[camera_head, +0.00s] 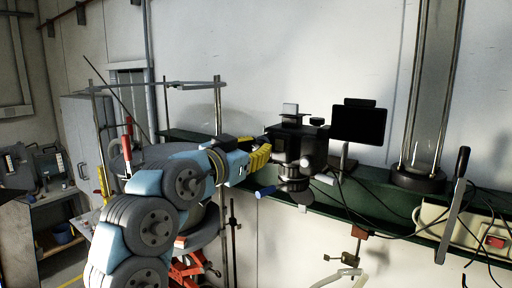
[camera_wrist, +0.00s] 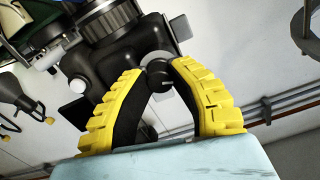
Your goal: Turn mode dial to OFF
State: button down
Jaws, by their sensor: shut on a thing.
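A black camera-like device (camera_head: 287,146) sits at the green shelf's front edge in the head view. In the wrist view its dark body (camera_wrist: 112,62) and ribbed lens-like cylinder (camera_wrist: 108,18) fill the upper left. A small round grey dial (camera_wrist: 159,76) with a slot-like mark sits on its side. My gripper (camera_wrist: 156,70) has yellow-backed fingers closed on the dial, one tip at each side. In the head view my gripper (camera_head: 267,151) reaches the device's left side; the dial is hidden there. I cannot read any OFF mark.
A black monitor (camera_head: 359,124) stands just right of the device. The green shelf (camera_head: 376,196) carries loose black cables, a clear column (camera_head: 428,95) and a beige power box (camera_head: 478,234) with a red switch.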

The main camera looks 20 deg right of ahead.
jog(key=c, duration=0.9)
grip_release()
jog(key=shift+p+v, duration=0.3)
jog(key=shift+v, duration=3.2)
